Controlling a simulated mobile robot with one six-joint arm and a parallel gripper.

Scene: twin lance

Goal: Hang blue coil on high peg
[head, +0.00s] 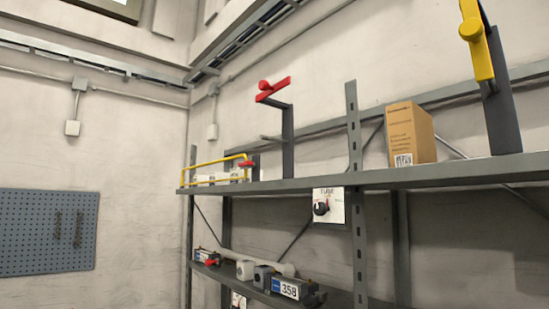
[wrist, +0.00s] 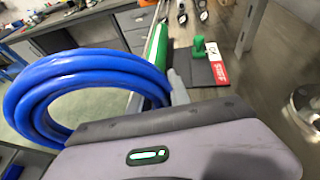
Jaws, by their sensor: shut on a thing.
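A blue coil (wrist: 60,85) of several thick loops fills the left of the wrist view. My gripper (wrist: 178,90) is shut on it at the coil's right side; the grip itself is partly hidden behind my grey wrist housing. The coil and my gripper do not show in the head view. In the head view, a dark upright post on the upper shelf bears a grey peg (head: 271,138) pointing left, with a red arm (head: 272,90) and knob above it. The peg is bare. I cannot tell for certain whether this is the high peg.
The upper shelf (head: 370,180) also carries a yellow rail (head: 215,168), a cardboard box (head: 410,134) and a taller post with a yellow arm (head: 477,40). Fittings (head: 285,288) lie on the lower shelf. The wrist view shows a workbench and a green knobbed piece (wrist: 205,48).

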